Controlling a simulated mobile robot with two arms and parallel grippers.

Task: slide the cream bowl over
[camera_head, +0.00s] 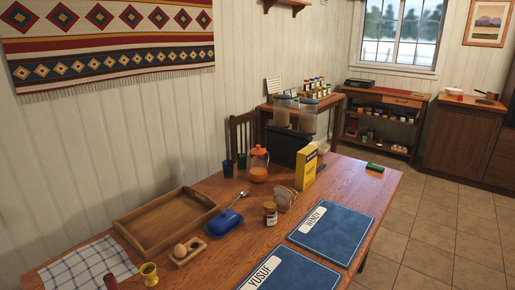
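A cream, bowl-like thing (323,147) shows at the far end of the wooden table, partly hidden behind the yellow box (306,169). It is small here, and I cannot tell its full shape. Another pale bowl (455,92) stands on the distant cabinet at the right. Neither of my grippers is in view.
The table (225,255) holds a wooden tray (165,222), a blue butter dish (224,221), a jar (270,213), an egg holder (188,251), a yellow egg cup (149,273) and blue placemats (333,231). A dark box (289,147) stands at the back. The table's far right is mostly clear.

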